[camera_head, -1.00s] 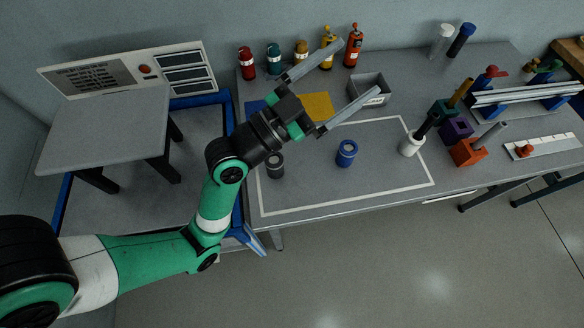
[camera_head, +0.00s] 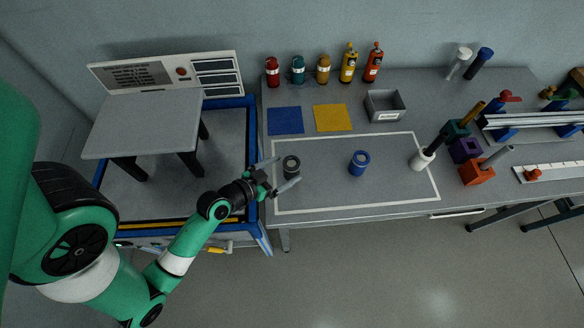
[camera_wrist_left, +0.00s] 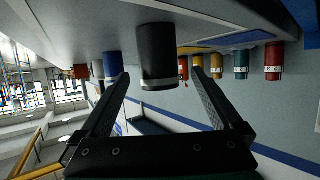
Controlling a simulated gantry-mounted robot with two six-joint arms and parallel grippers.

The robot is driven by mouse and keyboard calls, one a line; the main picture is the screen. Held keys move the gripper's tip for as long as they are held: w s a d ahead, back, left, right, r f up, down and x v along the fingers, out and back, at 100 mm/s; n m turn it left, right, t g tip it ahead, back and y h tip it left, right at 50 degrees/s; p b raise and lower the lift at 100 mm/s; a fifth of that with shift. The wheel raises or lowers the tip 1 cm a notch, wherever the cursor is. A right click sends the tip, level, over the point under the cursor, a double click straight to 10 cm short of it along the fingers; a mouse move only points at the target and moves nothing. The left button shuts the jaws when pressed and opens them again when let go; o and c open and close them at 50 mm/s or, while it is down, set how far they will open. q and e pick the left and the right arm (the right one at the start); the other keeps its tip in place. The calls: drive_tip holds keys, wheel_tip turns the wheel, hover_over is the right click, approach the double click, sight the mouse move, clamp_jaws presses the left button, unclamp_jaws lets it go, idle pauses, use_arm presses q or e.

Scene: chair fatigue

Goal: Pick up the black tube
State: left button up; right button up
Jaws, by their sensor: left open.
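The black tube (camera_head: 291,168) stands upright on the grey table, inside the left end of a white outlined rectangle. My left gripper (camera_head: 284,172) is open and low at the table's left edge, its fingers pointing at the tube. In the left wrist view, the black tube (camera_wrist_left: 157,50), with a pale band near one end, appears between and just beyond the tips of the open left gripper (camera_wrist_left: 160,76). I cannot tell whether either finger touches it. My right gripper is not in view.
A blue tube (camera_head: 359,163) stands to the right inside the outline. Blue (camera_head: 285,121) and yellow (camera_head: 332,118) squares and a grey bin (camera_head: 385,106) lie behind. Several bottles line the wall. Holders, including an orange block (camera_head: 476,173), stand at the right.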

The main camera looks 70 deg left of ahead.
sight(296, 163)
use_arm(q)
drive_tip(key=b+x, duration=0.1)
drive_tip(key=x, duration=0.5)
drive_tip(key=shift+w+a, duration=0.1)
drive_tip(key=shift+w, duration=0.2)
drive_tip(key=shift+s, duration=0.1)
drive_tip(key=shift+c, duration=0.2)
drive_tip(key=shift+r, duration=0.1)
drive_tip(key=c, duration=1.5)
